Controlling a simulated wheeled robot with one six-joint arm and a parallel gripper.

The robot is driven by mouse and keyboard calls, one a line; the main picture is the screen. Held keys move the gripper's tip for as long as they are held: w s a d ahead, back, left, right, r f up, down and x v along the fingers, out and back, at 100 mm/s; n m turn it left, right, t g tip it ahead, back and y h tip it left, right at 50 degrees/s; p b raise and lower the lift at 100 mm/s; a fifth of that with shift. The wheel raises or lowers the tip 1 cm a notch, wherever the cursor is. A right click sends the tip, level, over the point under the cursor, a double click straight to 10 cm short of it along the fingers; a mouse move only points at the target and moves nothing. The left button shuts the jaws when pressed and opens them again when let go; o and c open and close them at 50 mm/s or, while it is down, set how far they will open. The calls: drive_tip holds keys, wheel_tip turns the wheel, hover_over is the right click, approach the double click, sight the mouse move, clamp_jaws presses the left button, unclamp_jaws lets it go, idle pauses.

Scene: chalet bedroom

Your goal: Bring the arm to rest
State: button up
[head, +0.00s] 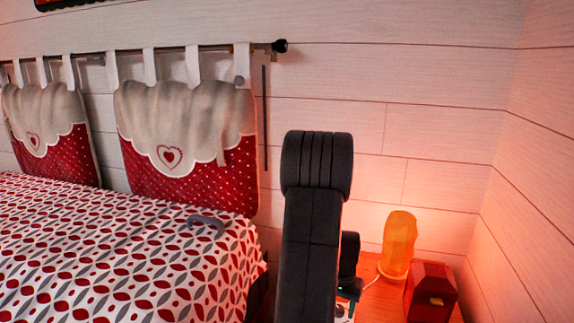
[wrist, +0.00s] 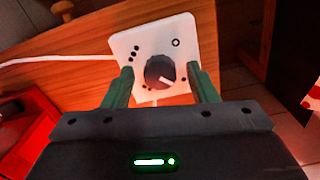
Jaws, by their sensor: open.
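My gripper (wrist: 160,70) is open, with its two green fingers apart on either side of a dark round knob (wrist: 160,72). The knob sits on a white plate (wrist: 182,34) with black dots and a small ring mark. The knob's pale pointer line points to the lower right. I cannot tell whether the fingers touch the knob or plate. In the head view my black arm stands upright in the middle and hides most of the gripper and plate.
The white plate lies on a wooden top (wrist: 85,45), with a white cable running left. A glowing orange lamp (head: 399,245) and a red box (head: 430,290) stand right of my arm. A bed (head: 120,260) with patterned cover fills the left. Plank walls close the back and right.

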drive_tip(key=n+b, duration=0.1)
drive_tip(key=n, duration=0.2)
drive_tip(key=shift+r+n, duration=0.1)
drive_tip(key=shift+n, duration=0.3)
drive_tip(key=n+b, duration=0.2)
drive_tip(key=n, duration=0.2)
drive_tip(key=shift+n, duration=0.3)
drive_tip(key=n+b, duration=0.4)
drive_tip(key=n, duration=0.2)
drive_tip(key=shift+b, duration=0.3)
drive_tip(key=shift+r+n+b, duration=0.1)
drive_tip(key=shift+n+b, duration=0.8)
drive_tip(key=shift+n, duration=0.5)
drive_tip(key=shift+r, duration=0.15)
